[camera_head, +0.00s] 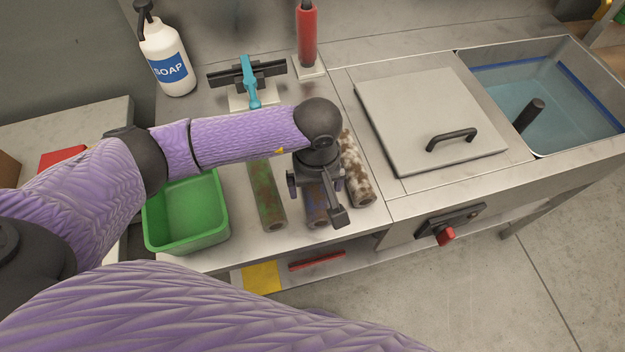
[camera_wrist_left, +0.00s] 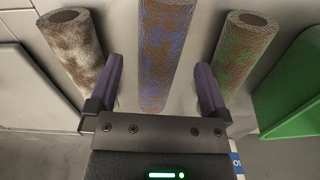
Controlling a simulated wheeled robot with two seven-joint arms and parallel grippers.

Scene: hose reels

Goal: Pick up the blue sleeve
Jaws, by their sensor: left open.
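The blue sleeve (camera_head: 318,213) is a tube with brown, dirty-looking patches, lying on the steel counter between two other sleeves. My left gripper hides much of it in the head view. In the left wrist view the blue sleeve (camera_wrist_left: 165,45) runs between the two fingers. My left gripper (camera_head: 316,197) is open above it, and the fingers (camera_wrist_left: 160,82) stand to either side with gaps. Whether the fingertips reach down beside it I cannot tell. My right gripper is not in view.
A green-brown sleeve (camera_head: 266,195) and a white-brown sleeve (camera_head: 357,178) flank it closely. A green bin (camera_head: 187,243) stands at left. A soap bottle (camera_head: 166,60), a teal-handled clamp (camera_head: 250,82) and a red cylinder (camera_head: 307,35) are behind. A lidded panel (camera_head: 420,110) and water basin (camera_head: 560,95) lie right.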

